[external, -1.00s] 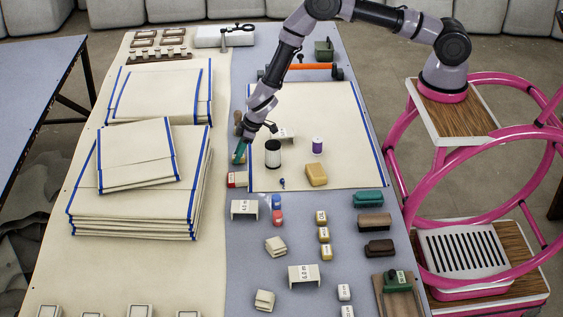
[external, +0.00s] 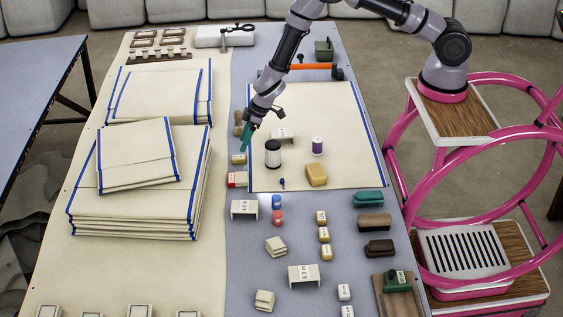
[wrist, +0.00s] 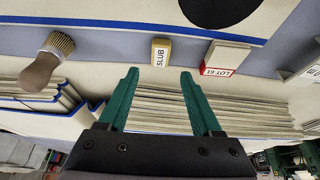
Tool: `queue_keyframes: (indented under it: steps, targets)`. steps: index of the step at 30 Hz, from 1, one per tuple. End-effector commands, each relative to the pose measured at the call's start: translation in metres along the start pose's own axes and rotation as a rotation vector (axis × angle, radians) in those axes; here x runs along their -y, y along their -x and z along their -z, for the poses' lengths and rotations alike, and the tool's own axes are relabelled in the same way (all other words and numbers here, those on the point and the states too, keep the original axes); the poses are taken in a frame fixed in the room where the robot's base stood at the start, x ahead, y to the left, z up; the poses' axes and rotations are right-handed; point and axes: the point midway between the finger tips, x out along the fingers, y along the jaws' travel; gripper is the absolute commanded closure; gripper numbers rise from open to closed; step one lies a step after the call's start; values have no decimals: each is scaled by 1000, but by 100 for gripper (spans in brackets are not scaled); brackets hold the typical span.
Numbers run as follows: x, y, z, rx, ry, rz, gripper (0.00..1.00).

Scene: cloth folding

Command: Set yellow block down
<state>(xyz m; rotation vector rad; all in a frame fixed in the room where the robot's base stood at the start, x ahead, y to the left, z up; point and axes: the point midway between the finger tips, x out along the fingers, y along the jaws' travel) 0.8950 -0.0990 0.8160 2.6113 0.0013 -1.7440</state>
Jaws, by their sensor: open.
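A small yellow block (external: 238,159) with a white top sits on the blue-grey strip left of the flat cloth, just above a red-and-white block in the external view. In the wrist view the yellow block (wrist: 160,52) reads "SLUB" and lies beyond the gap between the fingertips. My gripper (external: 244,149) has green fingers and is just above and slightly right of the block. In the wrist view my gripper (wrist: 160,73) is open and empty, its fingers apart and clear of the block.
The red-and-white "LOT 61" block (wrist: 221,59) is beside the yellow block. A brush (wrist: 47,62) lies on the other side. The flat blue-edged cloth (external: 335,125) carries a black-and-white cylinder (external: 273,154), a purple spool (external: 317,146) and a tan block (external: 316,175). Folded cloth stacks (external: 130,212) stand left.

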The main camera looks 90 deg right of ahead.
Motion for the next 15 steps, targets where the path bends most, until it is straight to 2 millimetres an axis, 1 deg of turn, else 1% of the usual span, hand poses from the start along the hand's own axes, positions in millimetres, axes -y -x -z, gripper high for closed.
queue_keyframes:
  steps: [1,6,10,15]
  targets:
    - [0,12,1,-1,0,0,34]
    - [0,41,1,-1,-2,0,34]
    - [0,53,0,0,-2,0,34]
    - [0,58,0,0,-1,-1,34]
